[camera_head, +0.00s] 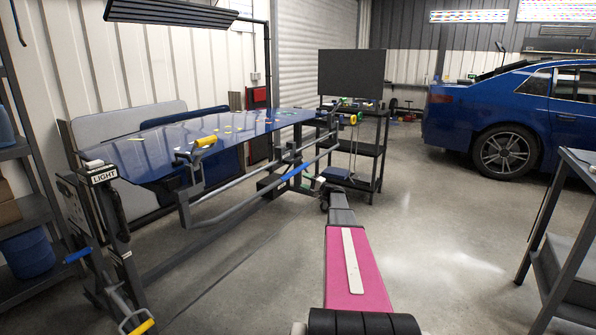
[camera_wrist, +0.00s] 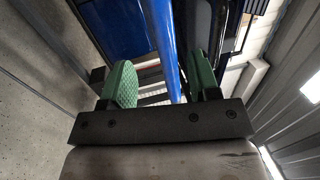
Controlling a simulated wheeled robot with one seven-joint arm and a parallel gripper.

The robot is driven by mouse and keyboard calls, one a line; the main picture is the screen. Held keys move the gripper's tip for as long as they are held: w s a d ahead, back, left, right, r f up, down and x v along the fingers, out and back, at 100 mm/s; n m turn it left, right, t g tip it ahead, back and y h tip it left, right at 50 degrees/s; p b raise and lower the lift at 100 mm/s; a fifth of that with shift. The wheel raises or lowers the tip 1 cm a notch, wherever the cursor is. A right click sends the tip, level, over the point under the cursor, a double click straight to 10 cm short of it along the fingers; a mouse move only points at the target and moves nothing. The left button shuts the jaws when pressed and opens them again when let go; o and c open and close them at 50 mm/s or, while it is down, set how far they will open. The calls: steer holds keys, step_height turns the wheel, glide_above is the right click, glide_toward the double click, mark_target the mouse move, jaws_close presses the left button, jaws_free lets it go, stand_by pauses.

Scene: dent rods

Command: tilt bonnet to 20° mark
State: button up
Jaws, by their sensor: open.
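The bonnet (camera_head: 215,128) is a glossy blue panel lying on a grey tilting stand (camera_head: 232,200) at the left in the head view, slightly sloped. The stand has a blue-sleeved bar (camera_head: 292,171) on its near right side and yellow-ended handles (camera_head: 205,141). My arm reaches out to that side. In the wrist view my gripper (camera_wrist: 161,82) has its two green fingers apart. A blue bar (camera_wrist: 161,35) runs through the view between them; I cannot tell whether either finger touches it. No 20° mark can be read in either view.
A black cart (camera_head: 355,150) with a dark screen stands behind the stand. A shelf (camera_head: 30,200) is at the left, a grey workbench (camera_head: 575,230) at the right. A blue car (camera_head: 510,115) is parked behind.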

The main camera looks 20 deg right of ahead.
mark_target(294, 174)
steer(key=x, duration=1)
steer(key=shift+w+d+r, duration=0.2)
steer(key=shift+w+r, duration=0.1)
steer(key=shift+w, duration=0.2)
jaws_close()
steer(key=w+a+f+t+y, duration=0.1)
steer(key=w+a+f, duration=0.1)
steer(key=f, duration=0.5)
steer(key=w+a+f+t, duration=0.1)
steer(key=w+a+f, duration=0.1)
steer(key=f, duration=0.6)
steer(key=shift+w+a+f+y, duration=0.25)
steer(key=shift+w+y, duration=0.15)
steer(key=shift+w, duration=0.5)
